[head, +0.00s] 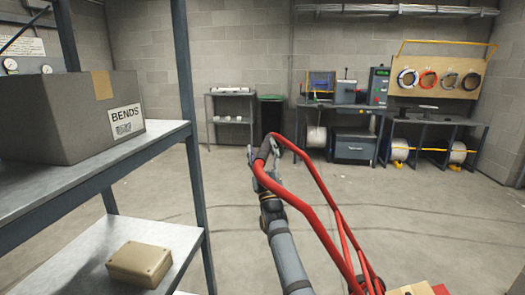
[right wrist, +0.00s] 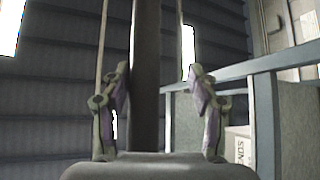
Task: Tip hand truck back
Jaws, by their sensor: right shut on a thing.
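The red hand truck (head: 312,172) runs from the middle of the head view to its bottom edge, its looped top handle (head: 263,150) having a dark grip. My right gripper (head: 264,165) is at that handle and shut on it. In the right wrist view, the two fingers of my right gripper (right wrist: 157,88) stand on either side of a dark upright bar (right wrist: 145,60). The hand truck's wheels and toe plate are not in view. My left gripper is not in view.
A metal shelf unit (head: 170,135) stands close on the left, with a grey box marked BENDS (head: 70,120) and a tan box (head: 140,263). A wooden piece (head: 412,289) shows at bottom right. Workbenches (head: 352,148) and a dark bin (head: 271,115) line the back; open floor lies between.

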